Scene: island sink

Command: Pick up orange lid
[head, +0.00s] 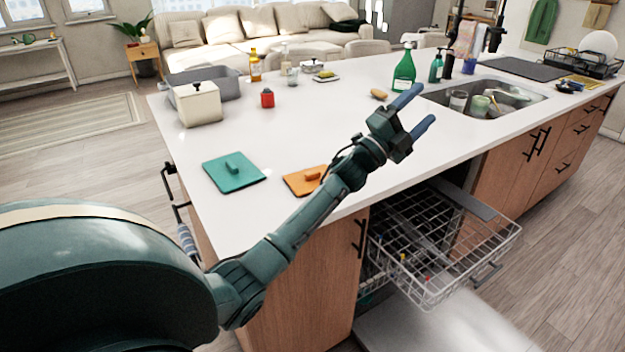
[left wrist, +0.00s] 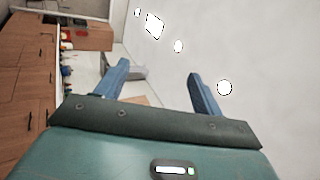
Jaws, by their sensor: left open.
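The orange lid (head: 299,184) is a flat square with a small raised handle. It lies on the white island countertop near its front edge, partly hidden behind my left forearm. My left gripper (head: 419,110) is open and empty, above the counter to the right of the lid and apart from it. In the left wrist view the two blue fingers (left wrist: 157,85) are spread with nothing between them; the lid does not show there. My right gripper is not in view.
A teal lid (head: 234,172) lies left of the orange one. A white canister (head: 197,104), grey bin (head: 222,84) and red item (head: 267,98) stand behind. A green spray bottle (head: 404,72) and sink are to the right. The dishwasher rack (head: 440,250) is pulled out below.

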